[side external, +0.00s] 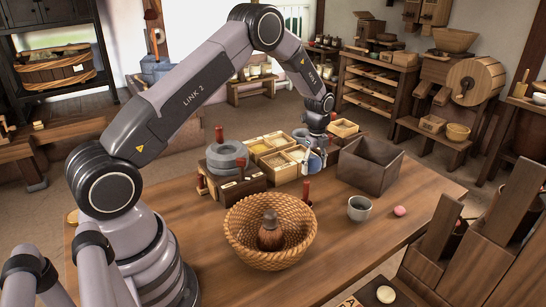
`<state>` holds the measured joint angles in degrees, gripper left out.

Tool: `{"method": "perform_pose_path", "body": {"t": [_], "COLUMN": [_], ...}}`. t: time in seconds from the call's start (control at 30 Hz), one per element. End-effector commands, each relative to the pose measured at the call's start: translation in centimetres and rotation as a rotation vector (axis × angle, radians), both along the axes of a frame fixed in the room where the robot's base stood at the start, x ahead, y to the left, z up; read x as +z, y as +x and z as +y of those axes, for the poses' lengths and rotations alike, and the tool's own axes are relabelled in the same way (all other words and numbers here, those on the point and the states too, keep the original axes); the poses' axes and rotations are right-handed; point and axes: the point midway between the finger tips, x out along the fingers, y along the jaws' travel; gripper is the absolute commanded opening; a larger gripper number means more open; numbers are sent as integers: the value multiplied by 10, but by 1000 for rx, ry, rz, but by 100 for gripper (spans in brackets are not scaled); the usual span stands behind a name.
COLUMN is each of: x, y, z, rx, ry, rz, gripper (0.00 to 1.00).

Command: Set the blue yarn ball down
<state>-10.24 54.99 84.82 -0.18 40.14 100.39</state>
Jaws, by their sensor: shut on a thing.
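My gripper (314,158) is at the far side of the table, pointing down beside the compartment tray. It is shut on the blue yarn ball (315,163), which shows as a small blue patch between the fingers. The fingers hide part of the ball. It is small in this view, and I cannot tell whether the ball touches anything below.
An open dark wooden box (372,168) stands right of my gripper. A grain tray (275,153) and stone quern (226,156) stand to the left. A wicker basket (240,232), grey cup (359,209) and pink ball (400,211) are nearer.

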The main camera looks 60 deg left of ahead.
Motion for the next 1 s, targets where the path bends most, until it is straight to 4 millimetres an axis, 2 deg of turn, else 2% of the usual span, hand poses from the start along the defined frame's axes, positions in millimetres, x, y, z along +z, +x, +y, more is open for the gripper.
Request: {"method": "perform_pose_path", "body": {"t": [0.03,0.13,0.3,0.4,0.67,0.87,1.0], "x": [-7,-15,-47,-59,-71,-99,-105], "y": [12,32,58,68,79,82,82], "z": [2,6,11,12,14,15,15], "rx": [0,0,1,1,1,1,1], "ry": [0,0,0,0,0,0,0], "rz": [-1,-1,1,1,0,3,0], "gripper": [24,24,24,24,24,24,24]}}
